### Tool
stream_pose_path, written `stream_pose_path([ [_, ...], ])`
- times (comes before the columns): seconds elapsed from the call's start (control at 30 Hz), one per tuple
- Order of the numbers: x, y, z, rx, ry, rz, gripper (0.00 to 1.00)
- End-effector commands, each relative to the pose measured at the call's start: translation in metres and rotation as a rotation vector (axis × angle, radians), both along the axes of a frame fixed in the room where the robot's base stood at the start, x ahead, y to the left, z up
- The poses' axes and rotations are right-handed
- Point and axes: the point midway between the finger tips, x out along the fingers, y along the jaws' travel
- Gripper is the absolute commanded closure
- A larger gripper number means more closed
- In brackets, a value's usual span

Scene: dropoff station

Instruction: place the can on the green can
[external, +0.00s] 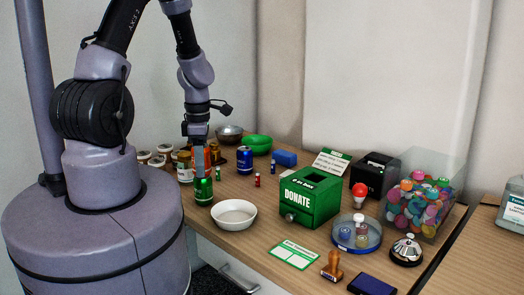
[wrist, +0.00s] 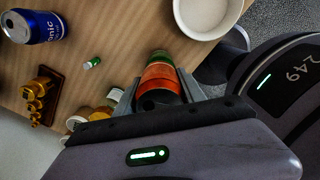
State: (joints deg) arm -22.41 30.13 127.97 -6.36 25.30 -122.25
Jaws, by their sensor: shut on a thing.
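My gripper (wrist: 160,84) is shut on an orange can (wrist: 159,76) with a dark end, seen from above between the fingers in the wrist view. The green can (external: 203,191) stands upright near the front left of the table in the external view, right below my gripper (external: 200,170). A strip of the green can (wrist: 160,56) shows just past the orange can in the wrist view. In the external view the fingers mostly hide the held can. I cannot tell whether the two cans touch.
A white bowl (external: 233,214) stands close to the right of the green can. A blue can (external: 244,160), small batteries (external: 258,181) and several jars (external: 184,167) stand behind it. The green donate box (external: 309,197) is further right.

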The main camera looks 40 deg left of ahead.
Motion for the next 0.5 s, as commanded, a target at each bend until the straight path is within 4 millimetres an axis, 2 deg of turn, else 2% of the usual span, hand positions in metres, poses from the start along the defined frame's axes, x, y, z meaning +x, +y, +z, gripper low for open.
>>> stream_pose_path([
  [0.17,0.0001,-0.0001,-0.0028,0.000,0.000,0.000,0.98],
  [0.2,0.0000,-0.0001,-0.0034,0.000,0.000,0.000,0.51],
  [0.3,0.0001,-0.0001,-0.0024,0.000,0.000,0.000,0.32],
  [0.5,0.0001,-0.0002,-0.0023,0.000,0.000,0.000,0.31],
])
